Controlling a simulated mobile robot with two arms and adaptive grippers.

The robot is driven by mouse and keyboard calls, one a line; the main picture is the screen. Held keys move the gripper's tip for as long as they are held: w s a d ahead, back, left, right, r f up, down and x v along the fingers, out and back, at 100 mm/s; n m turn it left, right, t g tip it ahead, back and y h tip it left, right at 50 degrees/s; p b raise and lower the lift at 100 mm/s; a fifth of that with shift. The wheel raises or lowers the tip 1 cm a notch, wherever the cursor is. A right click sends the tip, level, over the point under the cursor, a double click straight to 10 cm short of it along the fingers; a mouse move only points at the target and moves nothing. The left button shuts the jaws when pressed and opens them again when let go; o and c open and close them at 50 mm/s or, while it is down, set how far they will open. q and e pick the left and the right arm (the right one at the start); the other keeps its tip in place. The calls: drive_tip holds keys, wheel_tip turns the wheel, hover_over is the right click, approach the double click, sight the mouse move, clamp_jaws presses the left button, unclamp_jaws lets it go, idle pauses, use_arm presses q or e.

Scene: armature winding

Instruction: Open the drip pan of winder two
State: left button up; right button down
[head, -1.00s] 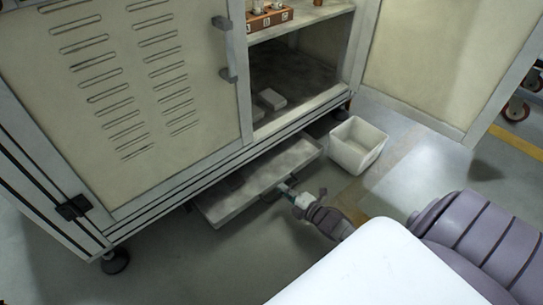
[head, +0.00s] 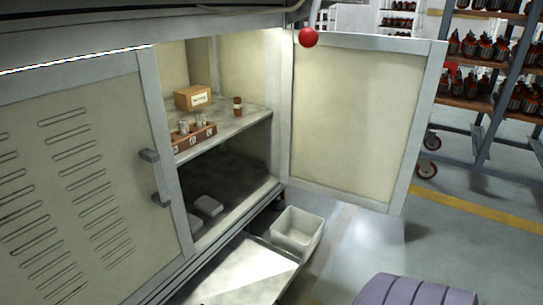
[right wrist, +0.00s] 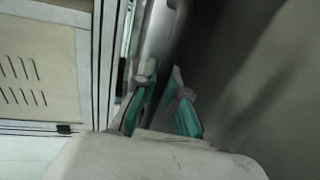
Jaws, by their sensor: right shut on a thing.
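The drip pan (head: 255,276) is a shallow, light metal tray at the bottom of the head view. It stands out from under the cabinet, low over the floor, and its near part is cut off by the frame. My right gripper (right wrist: 162,88) shows in the right wrist view with its two green-padded fingers shut on part of the pan's front; the exact contact is dim and partly hidden. In the head view the right gripper is out of frame. My left gripper is in neither view.
A white bin (head: 297,232) stands on the floor close beside the pan's right corner. The cabinet door (head: 350,120) stands open to the right, and the left door (head: 85,180) is shut. Wheeled racks (head: 480,95) stand at the back right.

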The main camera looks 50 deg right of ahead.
drive_tip(key=c, duration=1.2)
unclamp_jaws()
drive_tip(key=v, duration=1.2)
